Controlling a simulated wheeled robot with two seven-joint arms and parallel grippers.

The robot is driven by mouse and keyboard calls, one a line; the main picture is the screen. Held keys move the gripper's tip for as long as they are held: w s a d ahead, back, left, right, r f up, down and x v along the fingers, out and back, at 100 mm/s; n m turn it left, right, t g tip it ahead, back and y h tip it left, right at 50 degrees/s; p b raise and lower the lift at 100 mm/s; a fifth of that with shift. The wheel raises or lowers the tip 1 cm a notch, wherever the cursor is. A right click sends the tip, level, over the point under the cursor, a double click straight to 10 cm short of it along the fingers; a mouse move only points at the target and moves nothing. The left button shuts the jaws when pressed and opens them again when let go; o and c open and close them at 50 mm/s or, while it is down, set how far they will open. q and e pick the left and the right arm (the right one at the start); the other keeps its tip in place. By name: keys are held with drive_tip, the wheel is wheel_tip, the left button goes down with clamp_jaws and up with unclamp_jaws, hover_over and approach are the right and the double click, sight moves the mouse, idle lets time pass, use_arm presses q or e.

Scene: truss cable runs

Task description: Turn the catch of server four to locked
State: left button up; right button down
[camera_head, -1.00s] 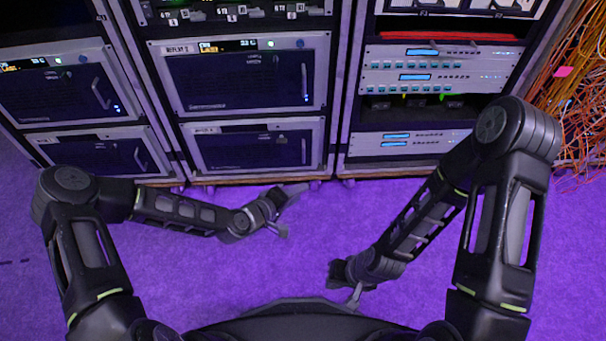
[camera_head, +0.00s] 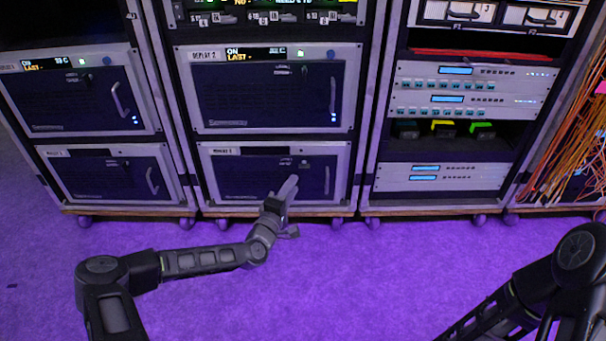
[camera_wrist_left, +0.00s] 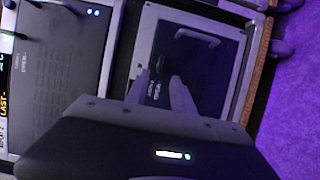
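Several server units with dark front panels sit in the racks. The lower middle unit (camera_head: 225,177) has a small label too blurred to read, so I cannot confirm that it is server four. A small catch (camera_head: 304,164) shows at its upper right; its setting is too small to tell. My left gripper (camera_head: 290,186) is in front of this unit's lower part in the head view. In the left wrist view its two fingers (camera_wrist_left: 160,77) are apart with nothing between them, pointing at a dark panel with a handle (camera_wrist_left: 197,37). My right gripper is out of view.
The upper middle server (camera_head: 265,100) and two left servers (camera_head: 75,100) have similar fronts. Rack wheels (camera_head: 222,224) stand on purple carpet (camera_head: 370,280), which is clear in front. Orange cables (camera_head: 580,150) hang at the right. My right arm (camera_head: 560,270) is at lower right.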

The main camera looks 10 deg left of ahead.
sight(303, 169)
use_arm(q)
drive_tip(key=w+b, duration=0.1)
drive_tip(key=w, duration=0.1)
drive_tip(key=w+b, duration=0.1)
drive_tip(key=w, duration=0.2)
drive_tip(key=w+d+b, duration=0.1)
drive_tip(key=w, duration=0.1)
drive_tip(key=shift+w+d, duration=0.1)
drive_tip(key=shift+w, duration=0.2)
clamp_jaws()
idle(0.4)
